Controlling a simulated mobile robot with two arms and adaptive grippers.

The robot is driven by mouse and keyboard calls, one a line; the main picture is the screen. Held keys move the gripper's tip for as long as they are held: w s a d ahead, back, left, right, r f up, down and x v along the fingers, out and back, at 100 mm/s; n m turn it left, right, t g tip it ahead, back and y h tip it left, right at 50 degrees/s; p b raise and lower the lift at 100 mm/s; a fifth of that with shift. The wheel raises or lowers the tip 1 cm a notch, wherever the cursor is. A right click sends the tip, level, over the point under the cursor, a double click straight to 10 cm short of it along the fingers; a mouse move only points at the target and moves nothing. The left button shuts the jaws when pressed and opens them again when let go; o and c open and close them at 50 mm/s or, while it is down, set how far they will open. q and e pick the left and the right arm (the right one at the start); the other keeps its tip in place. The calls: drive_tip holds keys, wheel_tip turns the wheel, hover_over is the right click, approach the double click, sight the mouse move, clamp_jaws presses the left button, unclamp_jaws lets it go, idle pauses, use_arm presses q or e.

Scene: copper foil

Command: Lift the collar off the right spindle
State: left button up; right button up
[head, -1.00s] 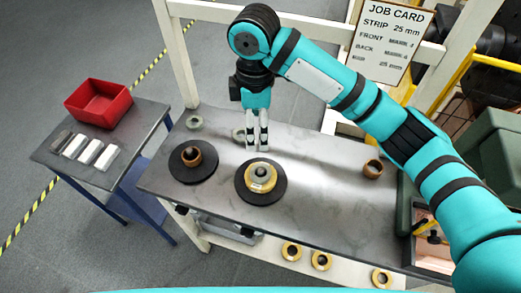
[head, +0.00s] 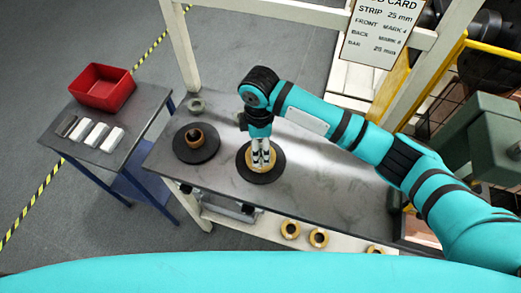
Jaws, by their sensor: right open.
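The right spindle stands on a black disc (head: 283,166) near the middle of the bench. A tan and copper roll (head: 250,165) sits around it on the disc. My right gripper (head: 261,163) points down over the spindle with its fingers open, one to each side of the middle. The fingers cover the collar and the spindle top, so I cannot tell whether they touch the collar. My left gripper is out of view.
A grey ring (head: 196,105) lies at the bench's back left. The side table at left holds a red bin (head: 103,88) and several pale blocks (head: 97,134). Tan rolls (head: 290,229) lie on the shelf below. A job card (head: 385,32) stands at the back.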

sight(261, 151)
drive_tip(key=shift+d+f, duration=0.25)
drive_tip(key=shift+f, duration=1.25)
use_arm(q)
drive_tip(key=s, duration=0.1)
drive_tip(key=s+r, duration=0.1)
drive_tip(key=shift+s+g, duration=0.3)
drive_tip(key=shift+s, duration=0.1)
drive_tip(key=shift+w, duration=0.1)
use_arm(e)
drive_tip(key=shift+a, duration=0.1)
drive_tip(key=shift+c, duration=0.3)
drive_tip(key=c, duration=0.7)
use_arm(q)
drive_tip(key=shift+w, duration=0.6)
use_arm(e)
drive_tip(key=c, duration=0.7)
